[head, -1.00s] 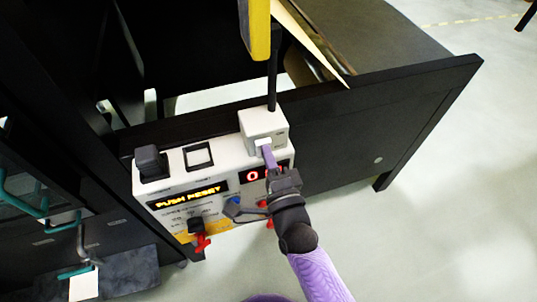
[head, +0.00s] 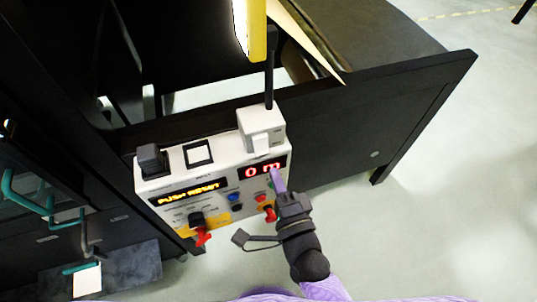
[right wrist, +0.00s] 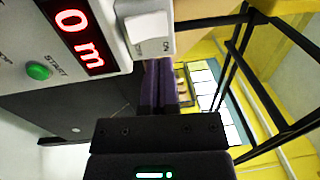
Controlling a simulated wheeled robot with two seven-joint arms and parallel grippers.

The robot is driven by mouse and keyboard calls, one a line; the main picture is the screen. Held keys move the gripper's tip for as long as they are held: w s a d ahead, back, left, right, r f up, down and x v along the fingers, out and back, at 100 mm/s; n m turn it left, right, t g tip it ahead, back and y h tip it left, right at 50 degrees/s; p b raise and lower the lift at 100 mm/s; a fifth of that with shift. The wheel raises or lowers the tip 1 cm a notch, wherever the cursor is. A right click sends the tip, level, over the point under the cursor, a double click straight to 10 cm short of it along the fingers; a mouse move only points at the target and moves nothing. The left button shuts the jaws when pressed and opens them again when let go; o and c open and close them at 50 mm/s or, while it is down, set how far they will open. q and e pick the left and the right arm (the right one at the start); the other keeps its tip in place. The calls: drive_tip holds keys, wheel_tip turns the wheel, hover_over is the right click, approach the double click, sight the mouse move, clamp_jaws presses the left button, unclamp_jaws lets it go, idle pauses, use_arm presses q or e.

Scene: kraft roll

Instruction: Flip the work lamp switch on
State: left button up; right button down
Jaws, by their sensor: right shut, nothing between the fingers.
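The work lamp (head: 258,32) has a yellow housing on a black post, and a bright white strip glows along its left side. Its white switch box (head: 260,118) stands at the right end of the control panel, with a pale rocker on its front. In the right wrist view the white rocker (right wrist: 148,34) shows near the top, with an "ON" mark beside it. My right gripper (head: 277,178) is shut and empty, its purple fingers below the switch box and apart from the rocker. My left gripper is not in view.
The light control panel (head: 170,181) carries a red "0 m" display (head: 262,170), an amber text display, buttons and red-handled knobs. A green start button (right wrist: 39,71) sits near the wrist camera. A black frame surrounds the panel; open floor lies at the right.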

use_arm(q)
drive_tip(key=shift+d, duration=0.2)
use_arm(e)
drive_tip(key=v, duration=0.3)
drive_tip(key=shift+s+d, duration=0.1)
drive_tip(key=shift+s, duration=0.1)
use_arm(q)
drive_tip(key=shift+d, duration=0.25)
